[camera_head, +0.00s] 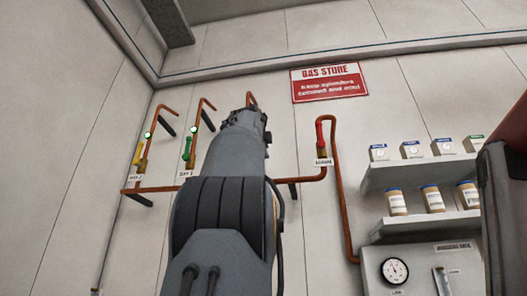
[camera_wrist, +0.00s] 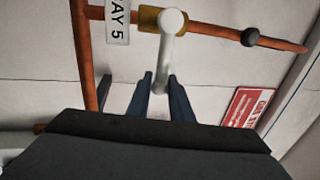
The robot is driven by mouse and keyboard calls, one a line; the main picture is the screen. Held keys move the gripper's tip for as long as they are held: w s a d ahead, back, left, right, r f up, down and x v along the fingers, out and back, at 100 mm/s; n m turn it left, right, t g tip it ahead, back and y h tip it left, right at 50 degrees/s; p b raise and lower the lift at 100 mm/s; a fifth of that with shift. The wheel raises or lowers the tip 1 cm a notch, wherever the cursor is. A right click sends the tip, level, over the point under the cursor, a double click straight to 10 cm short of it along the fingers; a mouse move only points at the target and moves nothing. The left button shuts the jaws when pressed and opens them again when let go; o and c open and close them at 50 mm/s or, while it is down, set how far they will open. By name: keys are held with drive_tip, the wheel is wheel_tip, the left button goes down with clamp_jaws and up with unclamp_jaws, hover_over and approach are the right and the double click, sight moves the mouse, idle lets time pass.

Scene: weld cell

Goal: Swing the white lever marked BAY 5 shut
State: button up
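The white lever (camera_wrist: 166,52) is in the upper middle of the wrist view. It is joined at a brass valve body (camera_wrist: 149,19) on a copper pipe and sticks out across the line of that pipe. The BAY 5 label (camera_wrist: 117,20) is beside the valve. My gripper (camera_wrist: 160,77) is open, with the lever's free end between its two dark fingers. I cannot tell whether either finger touches it. In the head view my arm hides this lever and my fingertips.
The head view shows a yellow lever (camera_head: 137,152) and a green lever (camera_head: 188,148) at left, and a red lever (camera_head: 320,135) at right, on copper pipes. A red GAS STORE sign (camera_head: 330,82) is above. Shelves (camera_head: 415,175) with boxes and jars are at right.

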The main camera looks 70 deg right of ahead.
drive_tip(key=shift+o, duration=1.4)
drive_tip(key=shift+a+f, duration=0.1)
drive_tip(key=b+v, duration=0.4)
drive_tip(key=v, duration=0.3)
drive_tip(key=shift+a, duration=0.3)
